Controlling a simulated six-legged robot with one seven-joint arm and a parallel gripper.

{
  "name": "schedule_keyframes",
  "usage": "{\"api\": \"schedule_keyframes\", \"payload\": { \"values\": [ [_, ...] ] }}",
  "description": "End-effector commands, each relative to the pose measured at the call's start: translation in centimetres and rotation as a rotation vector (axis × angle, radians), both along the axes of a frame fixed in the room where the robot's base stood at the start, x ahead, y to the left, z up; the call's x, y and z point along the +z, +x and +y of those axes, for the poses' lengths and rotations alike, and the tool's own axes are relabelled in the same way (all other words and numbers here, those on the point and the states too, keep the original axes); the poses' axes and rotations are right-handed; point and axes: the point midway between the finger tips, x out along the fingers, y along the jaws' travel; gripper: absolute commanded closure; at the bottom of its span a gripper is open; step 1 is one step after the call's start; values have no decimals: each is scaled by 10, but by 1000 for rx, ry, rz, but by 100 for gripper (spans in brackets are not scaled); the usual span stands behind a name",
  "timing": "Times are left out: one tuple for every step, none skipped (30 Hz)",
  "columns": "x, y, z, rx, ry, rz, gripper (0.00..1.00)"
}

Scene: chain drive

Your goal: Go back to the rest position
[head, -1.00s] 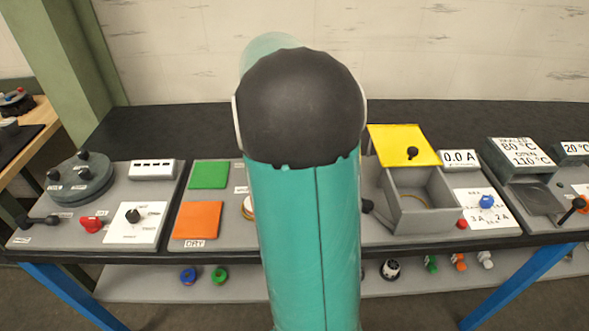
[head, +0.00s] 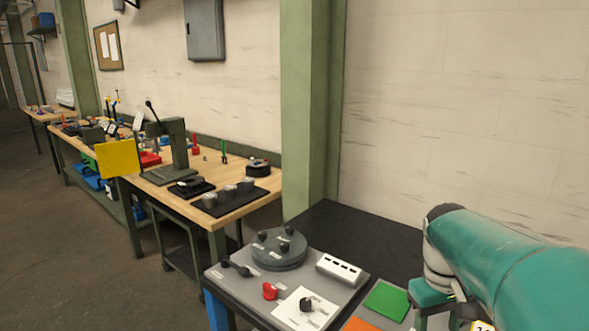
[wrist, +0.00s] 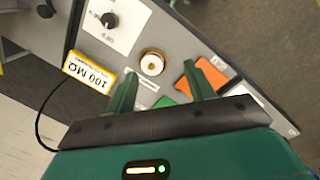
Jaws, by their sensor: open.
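My gripper (wrist: 162,85) shows in the wrist view with its two green fingers spread apart and nothing between them. It is over a grey panel (wrist: 110,55). A white round part with a brass ring (wrist: 152,63) lies beyond the gap between the fingertips. An orange square (wrist: 208,72) is partly behind the right finger, and a green patch (wrist: 165,102) shows between the fingers.
A yellow 100 MΩ display (wrist: 88,73) trails a black cable. A green pillar (head: 310,110) separates a wooden bench (head: 238,203). Open floor lies left.

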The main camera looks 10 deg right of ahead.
Motion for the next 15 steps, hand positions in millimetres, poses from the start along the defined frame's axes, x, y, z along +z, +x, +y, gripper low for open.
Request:
{"api": "schedule_keyframes", "payload": {
  "values": [
    [6, -3, 22, 15, -7, -57, 47],
    [8, -4, 33, 17, -9, -88, 47],
    [11, -6, 48, 21, -11, -128, 47],
    [12, -8, 59, 25, -10, -159, 47],
    [14, -11, 70, 28, -10, -189, 47],
    [15, -15, 84, 31, -6, -231, 47],
    [16, -18, 94, 34, -2, -262, 47],
    [17, -21, 104, 37, 1, -292, 47],
    [18, -25, 117, 40, 8, -333, 47],
    [18, -29, 126, 42, 15, -362, 47],
    [17, -33, 135, 44, 22, -390, 47],
    [17, -38, 145, 46, 33, -426, 47],
    [17, -42, 153, 47, 40, -450, 47],
    [16, -45, 159, 47, 49, -474, 47],
    [15, -49, 166, 48, 59, -498, 47]
  ]
}}
